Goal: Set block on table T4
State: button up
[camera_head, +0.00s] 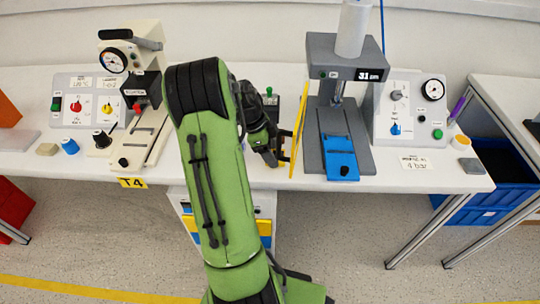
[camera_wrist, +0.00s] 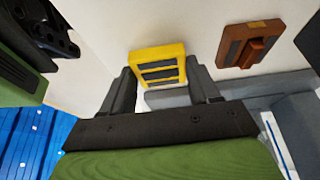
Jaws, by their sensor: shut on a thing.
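My gripper (camera_head: 284,158) is over the white table, left of the press. In the wrist view, its two dark fingers (camera_wrist: 165,88) are on either side of a yellow block (camera_wrist: 157,53) with dark slots and are shut on it. In the head view my arm and gripper mostly hide the block. The yellow T4 label (camera_head: 132,183) is on the front edge of the white table (camera_head: 330,184), at the left. Whether the block touches the tabletop cannot be told.
A grey press (camera_head: 314,138) with a blue slide (camera_head: 341,158) and a yellow side panel (camera_head: 299,110) stands right of my gripper. A gauge machine (camera_head: 148,124) and a switch panel (camera_head: 86,102) stand at the left. A brown piece (camera_wrist: 250,44) shows in the wrist view.

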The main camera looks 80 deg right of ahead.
jog(key=shift+f, duration=0.6)
jog(key=o, duration=1.1)
jog(key=shift+c, duration=0.2)
jog(key=shift+r, duration=0.1)
